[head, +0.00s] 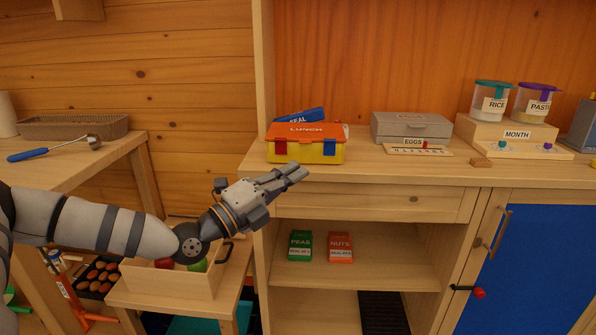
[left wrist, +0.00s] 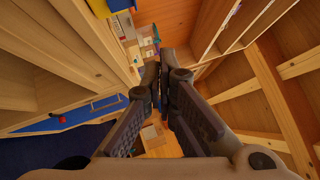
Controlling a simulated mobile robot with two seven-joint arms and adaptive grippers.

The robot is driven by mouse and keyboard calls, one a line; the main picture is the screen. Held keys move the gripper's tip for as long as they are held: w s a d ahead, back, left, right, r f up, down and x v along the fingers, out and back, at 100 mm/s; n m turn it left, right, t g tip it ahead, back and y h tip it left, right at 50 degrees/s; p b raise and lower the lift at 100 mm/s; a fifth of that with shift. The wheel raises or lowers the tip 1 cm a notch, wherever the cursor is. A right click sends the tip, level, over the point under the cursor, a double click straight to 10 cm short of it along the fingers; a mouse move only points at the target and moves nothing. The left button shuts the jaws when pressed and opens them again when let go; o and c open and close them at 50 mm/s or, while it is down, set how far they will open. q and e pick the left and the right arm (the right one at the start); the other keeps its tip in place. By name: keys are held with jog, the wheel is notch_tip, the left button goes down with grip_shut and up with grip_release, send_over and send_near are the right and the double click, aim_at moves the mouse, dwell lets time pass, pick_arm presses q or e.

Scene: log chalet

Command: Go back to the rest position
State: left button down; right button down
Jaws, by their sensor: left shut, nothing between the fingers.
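My left gripper (head: 296,171) is shut and empty. In the head view it hangs in the air in front of the wooden cabinet, just below the lunch box. My left arm reaches in from the left to it. The left wrist view shows the two dark fingers (left wrist: 163,82) together with nothing between them. My right gripper is in neither view.
The lunch box (head: 305,150), yellow with an orange lid, stands near the counter's (head: 380,174) left end. An egg box (head: 411,128) and jars stand farther right. Below my left arm is a wooden box (head: 170,280) on a stool. The side table (head: 120,145) stands left.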

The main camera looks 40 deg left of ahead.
pick_arm(q)
jog(key=s+d+f+m+g+h, duration=0.4)
jog(key=d+f+m+g, duration=0.25)
jog(key=d, duration=0.35)
jog(key=s+d+f+m+g+h, duration=0.45)
jog(key=d+f+m, duration=0.3)
jog(key=d, duration=0.25)
jog(key=s+d+f+m+g+y, duration=0.1)
jog(key=s+d+f+m+g, duration=0.3)
jog(key=s, duration=0.3)
jog(key=s+d+f+m+g+y, duration=0.1)
jog(key=s+d+f+m+g, duration=0.15)
jog(key=s+f, duration=0.35)
jog(key=s+a+f+m+g+y, duration=0.25)
jog(key=s+f+m, duration=0.2)
jog(key=s, duration=0.25)
jog(key=s+a+f+m+g+y, duration=0.2)
jog(key=s+f+m+g+y, duration=0.15)
jog(key=s+m, duration=0.35)
jog(key=s+a+f+m+y+p, duration=0.1)
jog(key=s+a+m+y, duration=0.4)
jog(key=m, duration=1.1)
jog(key=s+a+f+t, duration=0.1)
jog(key=s+a, duration=0.1)
jog(key=a, duration=0.1)
jog(key=shift+a, duration=0.2)
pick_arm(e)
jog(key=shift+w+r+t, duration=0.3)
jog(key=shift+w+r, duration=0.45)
